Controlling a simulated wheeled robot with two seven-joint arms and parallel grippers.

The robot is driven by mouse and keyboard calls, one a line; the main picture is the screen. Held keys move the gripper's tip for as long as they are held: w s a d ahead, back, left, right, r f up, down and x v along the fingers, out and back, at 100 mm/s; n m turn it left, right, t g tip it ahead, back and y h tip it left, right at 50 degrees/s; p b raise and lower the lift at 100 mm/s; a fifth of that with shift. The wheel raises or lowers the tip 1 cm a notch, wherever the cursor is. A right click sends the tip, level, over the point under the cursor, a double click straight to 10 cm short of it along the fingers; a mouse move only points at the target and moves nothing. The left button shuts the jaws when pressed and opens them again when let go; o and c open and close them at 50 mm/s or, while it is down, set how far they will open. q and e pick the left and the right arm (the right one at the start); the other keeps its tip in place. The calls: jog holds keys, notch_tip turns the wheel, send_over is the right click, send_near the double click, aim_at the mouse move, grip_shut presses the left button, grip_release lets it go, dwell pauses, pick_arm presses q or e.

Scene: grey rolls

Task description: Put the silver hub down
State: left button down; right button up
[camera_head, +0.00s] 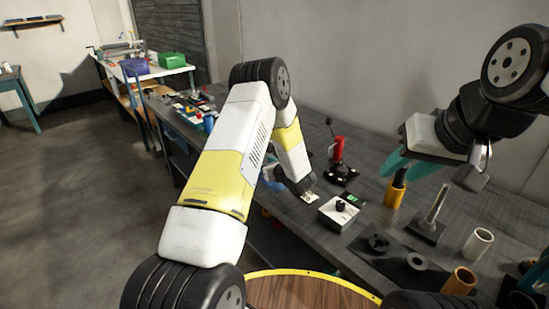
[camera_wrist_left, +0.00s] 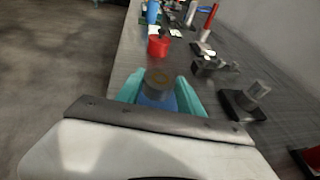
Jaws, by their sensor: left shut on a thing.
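My left gripper (camera_wrist_left: 159,92) is shut on a round-topped grey-brown piece (camera_wrist_left: 158,80), which I take to be the silver hub. Its teal fingers sit on either side of it in the left wrist view. Blue shows just below the piece; I cannot tell whether it is part of it. In the head view my left arm hides most of that gripper. A bit of blue (camera_head: 273,183) shows beside the forearm there. My right gripper (camera_head: 432,172) is open and empty, above the bench at the right, with its teal fingers apart.
The dark bench (camera_head: 455,213) holds a red-handled lever device (camera_head: 338,155), a white box with a black knob (camera_head: 340,211), an orange cylinder (camera_head: 394,192), a post on a base (camera_head: 431,219) and a pale tube (camera_head: 478,243). A red container (camera_wrist_left: 158,46) stands beyond my left gripper.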

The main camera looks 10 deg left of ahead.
pick_arm(q)
jog(key=w, duration=0.4)
jog(key=shift+w+a+f, duration=0.25)
jog(key=shift+w+a, duration=0.1)
jog(key=shift+w, duration=0.05)
jog(key=shift+f, duration=1.65)
jog(key=shift+f, duration=0.2)
jog(key=c, duration=0.7)
grip_release()
jog(key=shift+s, duration=0.1)
jog(key=shift+c, duration=0.2)
